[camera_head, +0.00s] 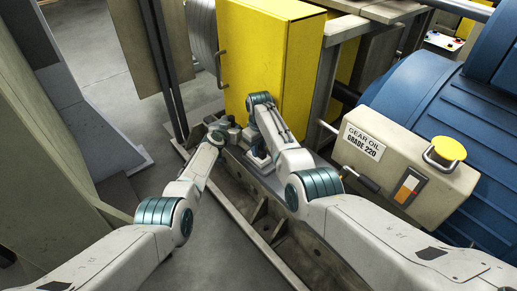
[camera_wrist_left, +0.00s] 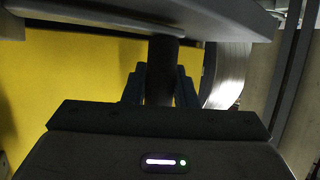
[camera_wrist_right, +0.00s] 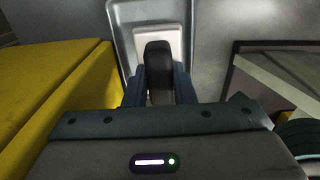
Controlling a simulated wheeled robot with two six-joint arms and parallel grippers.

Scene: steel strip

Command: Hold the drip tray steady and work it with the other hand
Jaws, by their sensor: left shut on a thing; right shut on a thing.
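The drip tray (camera_head: 268,181) is a grey, shallow metal piece low in front of the yellow cabinet, partly hidden by my right arm. My left gripper (camera_head: 226,126) is at its far left end. In the left wrist view it is shut on a dark round handle (camera_wrist_left: 162,58) below a grey slab edge. My right gripper (camera_head: 258,158) points down over the tray. In the right wrist view it is shut on a dark rounded knob (camera_wrist_right: 159,62) in front of a pale raised square on the grey surface. The fingers hide the lower parts of both grips.
A yellow cabinet (camera_head: 262,55) with a bar handle stands behind. A beam frame (camera_head: 265,222) runs along the floor below my arms. A gear oil box (camera_head: 400,165) with a yellow cap and a blue ribbed housing (camera_head: 445,110) are at the right. Open floor (camera_head: 100,60) lies at the left.

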